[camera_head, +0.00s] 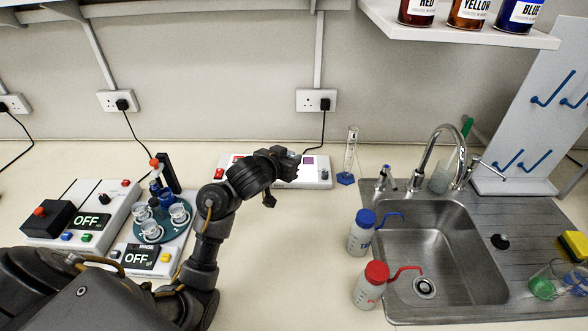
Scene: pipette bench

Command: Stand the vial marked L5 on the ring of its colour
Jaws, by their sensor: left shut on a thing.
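My left arm comes in from the lower left and bends to the right at the wrist. My left gripper (284,171) is over the front of a white panel device (313,179) at the back of the bench. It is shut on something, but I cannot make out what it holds. I cannot read an L5 mark anywhere, and I cannot pick out the vial or a coloured ring. A purple square (308,161) shows on the device just right of the gripper. My right gripper is not in view.
At left stand a carousel (151,230) with glass vessels and a white unit reading OFF (60,208). A measuring cylinder (350,156), a blue-capped bottle (361,238) and a red-capped bottle (369,292) stand left of the sink (440,245). The bench between arm and bottles is clear.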

